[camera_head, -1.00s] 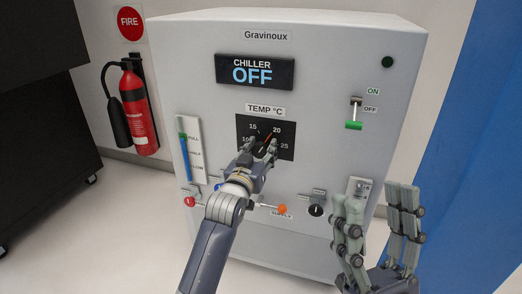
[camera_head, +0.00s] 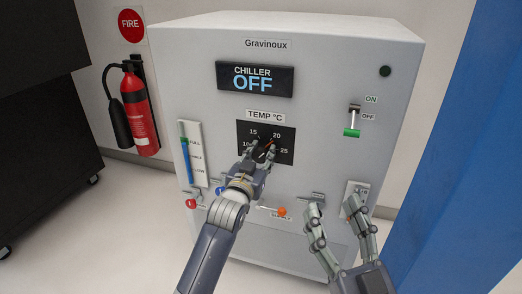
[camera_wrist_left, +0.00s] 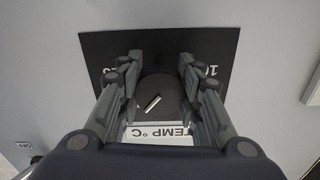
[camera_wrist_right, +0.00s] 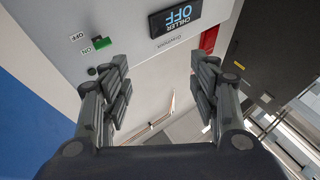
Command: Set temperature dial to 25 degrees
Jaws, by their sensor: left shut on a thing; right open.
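The black temperature panel (camera_head: 285,155) is on the front of the grey chiller, under a "TEMP °C" label, with 10, 15, 20 and 25 marked. My left gripper (camera_head: 262,149) is at its centre, shut on the round dark dial (camera_wrist_left: 160,92), one finger on each side. The dial carries a white mark in the left wrist view; an orange-red line points near 20 in the head view. My left fingers partly hide the dial and the 10. My right gripper (camera_head: 338,208) is open and empty, in front of the chiller's lower right.
The chiller display (camera_head: 254,78) reads OFF. A switch with a green tip (camera_head: 352,131) sits at the upper right, by ON/OFF labels. A blue level gauge (camera_head: 187,158) and several valves line the lower front. A fire extinguisher (camera_head: 139,105) hangs at left.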

